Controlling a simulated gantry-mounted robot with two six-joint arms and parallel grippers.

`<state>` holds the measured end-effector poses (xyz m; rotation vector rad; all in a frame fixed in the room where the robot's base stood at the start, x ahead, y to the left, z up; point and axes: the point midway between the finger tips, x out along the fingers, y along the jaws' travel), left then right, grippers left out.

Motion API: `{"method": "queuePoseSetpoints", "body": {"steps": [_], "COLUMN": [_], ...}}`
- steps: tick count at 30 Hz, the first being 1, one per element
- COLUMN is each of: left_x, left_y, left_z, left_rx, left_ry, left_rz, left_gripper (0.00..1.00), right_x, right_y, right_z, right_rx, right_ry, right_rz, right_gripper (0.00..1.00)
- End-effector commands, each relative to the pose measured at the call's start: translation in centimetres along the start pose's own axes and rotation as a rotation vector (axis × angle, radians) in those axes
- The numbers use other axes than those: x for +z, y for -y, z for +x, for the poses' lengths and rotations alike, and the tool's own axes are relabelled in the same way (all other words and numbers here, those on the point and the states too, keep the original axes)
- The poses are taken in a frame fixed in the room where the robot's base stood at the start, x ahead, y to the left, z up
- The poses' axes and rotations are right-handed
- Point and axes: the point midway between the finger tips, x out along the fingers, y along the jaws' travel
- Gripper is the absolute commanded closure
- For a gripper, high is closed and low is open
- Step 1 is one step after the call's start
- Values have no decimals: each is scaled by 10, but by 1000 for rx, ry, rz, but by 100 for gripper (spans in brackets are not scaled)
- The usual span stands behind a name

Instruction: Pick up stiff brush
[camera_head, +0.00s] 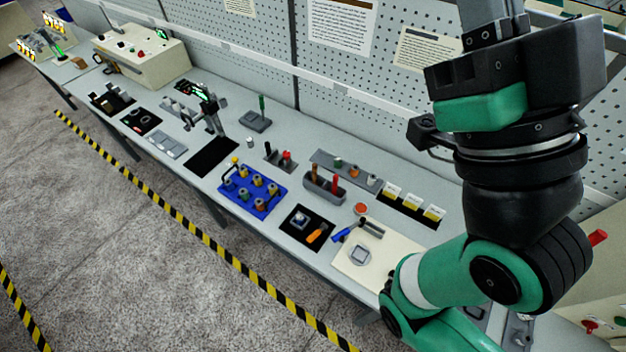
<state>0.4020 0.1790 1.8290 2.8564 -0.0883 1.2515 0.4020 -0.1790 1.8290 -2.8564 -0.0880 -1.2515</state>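I cannot tell for sure which item is the stiff brush. A blue-handled tool (345,231) lies tilted at the edge of a cream board (345,262), beside a small grey block (371,228). A grey holder (322,188) behind it carries upright tools with brown and red handles (335,183). An orange-handled tool (316,233) lies on a black mat. One of my arms, green and black, fills the right side, but its gripper does not show. My other gripper is not in view either.
A blue tray (232,195) with several spools stands left of the black mat (294,219). My arm hides the bench's right part. Striped floor tape (200,237) runs along the bench front.

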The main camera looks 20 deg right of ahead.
Motion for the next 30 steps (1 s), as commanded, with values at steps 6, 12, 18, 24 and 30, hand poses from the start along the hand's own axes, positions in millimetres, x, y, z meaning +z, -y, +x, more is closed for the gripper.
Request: {"method": "queuePoseSetpoints", "body": {"steps": [6, 12, 18, 24, 30], "left_x": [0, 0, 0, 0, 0], "left_y": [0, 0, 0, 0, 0], "left_z": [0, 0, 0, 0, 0], "left_rx": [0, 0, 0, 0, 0], "left_ry": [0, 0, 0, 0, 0], "left_rz": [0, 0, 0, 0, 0], "left_gripper": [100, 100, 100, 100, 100], "right_x": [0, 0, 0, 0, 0], "right_y": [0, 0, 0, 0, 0], "right_z": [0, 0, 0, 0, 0], "right_rx": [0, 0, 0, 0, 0], "right_ry": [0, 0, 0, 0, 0], "right_rz": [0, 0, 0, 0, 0], "right_gripper": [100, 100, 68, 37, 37]}}
